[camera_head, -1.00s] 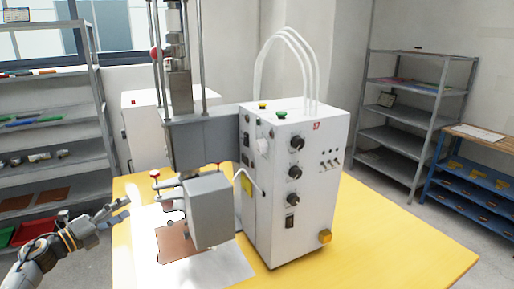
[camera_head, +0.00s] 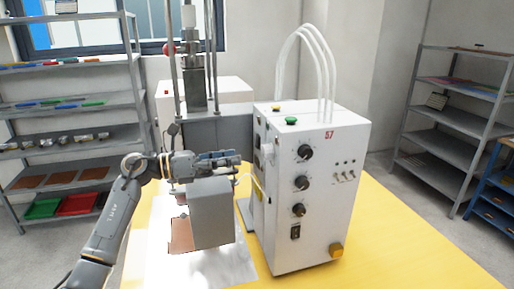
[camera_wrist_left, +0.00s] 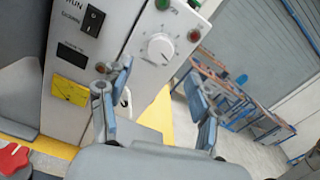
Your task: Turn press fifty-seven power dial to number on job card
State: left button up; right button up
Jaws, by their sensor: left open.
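The white press cabinet (camera_head: 318,200) marked 57 stands on a yellow table. Its left side face carries a white dial with a scale (camera_wrist_left: 160,48), seen in the left wrist view; its numbers are too small to read. In the head view this face is steeply angled. My left gripper (camera_head: 232,159) is open and empty in front of the press column, above the grey block, pointing at that face. In the left wrist view its blue fingers (camera_wrist_left: 162,82) are spread, with the dial beyond and between them, apart from it. I cannot identify a job card.
Three black knobs (camera_head: 302,183) are on the cabinet's front face. A grey press block (camera_head: 211,215) stands below my left gripper. A black rocker switch (camera_wrist_left: 93,20), a yellow label (camera_wrist_left: 70,90) and coloured buttons are near the dial. The right tabletop (camera_head: 400,245) is clear.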

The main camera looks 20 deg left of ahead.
aim_at(263, 154)
pick_arm(q)
jog(key=p+x, duration=0.1)
jog(key=x, duration=0.5)
jog(key=shift+r+p, duration=0.15)
jog(key=shift+p, duration=0.15)
jog(key=shift+w+d, duration=0.4)
jog(key=shift+d, duration=0.15)
jog(key=shift+w+d+f, duration=0.15)
jog(key=shift+d+f, duration=0.05)
pick_arm(e)
jog(key=d+r, duration=0.1)
jog(key=w+d+r, duration=0.1)
jog(key=shift+w+d+r, duration=0.1)
jog(key=shift+d+r, duration=0.05)
jog(key=shift+r, duration=0.25)
